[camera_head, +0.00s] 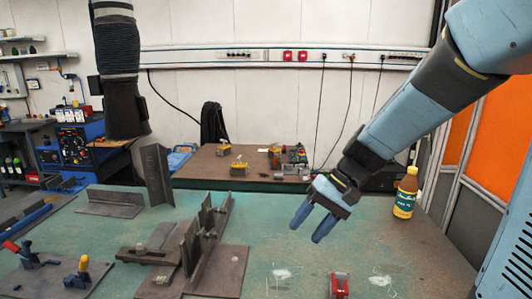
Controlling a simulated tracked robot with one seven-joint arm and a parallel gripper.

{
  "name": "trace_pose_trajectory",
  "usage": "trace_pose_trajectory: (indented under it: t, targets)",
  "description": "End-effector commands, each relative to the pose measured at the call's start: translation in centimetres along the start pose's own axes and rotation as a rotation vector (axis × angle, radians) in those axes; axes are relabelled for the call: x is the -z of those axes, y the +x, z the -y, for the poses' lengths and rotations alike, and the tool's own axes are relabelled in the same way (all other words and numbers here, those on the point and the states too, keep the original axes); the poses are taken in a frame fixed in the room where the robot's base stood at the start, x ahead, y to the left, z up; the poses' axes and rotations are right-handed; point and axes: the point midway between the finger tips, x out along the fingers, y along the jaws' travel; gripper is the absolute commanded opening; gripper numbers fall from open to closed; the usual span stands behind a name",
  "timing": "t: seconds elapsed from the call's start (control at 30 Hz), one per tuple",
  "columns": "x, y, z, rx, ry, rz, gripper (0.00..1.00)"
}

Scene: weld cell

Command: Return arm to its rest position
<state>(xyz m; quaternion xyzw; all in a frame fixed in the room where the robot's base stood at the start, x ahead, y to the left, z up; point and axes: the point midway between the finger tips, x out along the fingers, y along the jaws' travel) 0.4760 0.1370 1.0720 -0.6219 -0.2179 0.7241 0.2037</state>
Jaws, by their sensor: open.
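My arm reaches in from the upper right of the head view. My gripper (307,229) hangs at its end above the right part of the green work table (290,207). Its two blue fingers point down and to the left. They stand apart with nothing between them, so it is open and empty. The gripper is apart from the metal parts on its left and from the bottle on its right.
A yellow-labelled bottle (405,195) stands right of my gripper. Steel angle pieces (208,235) stand left of it. A small red object (339,286) sits at the front edge. Clamps (78,273) are at front left. A brown table (217,170) stands behind.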

Motion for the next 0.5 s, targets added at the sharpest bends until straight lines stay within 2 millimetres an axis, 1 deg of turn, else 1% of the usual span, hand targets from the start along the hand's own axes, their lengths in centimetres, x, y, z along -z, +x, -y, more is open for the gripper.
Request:
trace_pose_trajectory:
  t: [0.03, 0.37, 0.5]
  targets:
    - [-0.7, -0.9, -0.2, -0.039, -0.015, -0.03, 0.54]
    - [-4.5, -6.0, -2.4, -0.282, -0.073, -0.225, 0.54]
    - [-6.1, -8.4, -3.3, -0.376, -0.093, -0.323, 0.54]
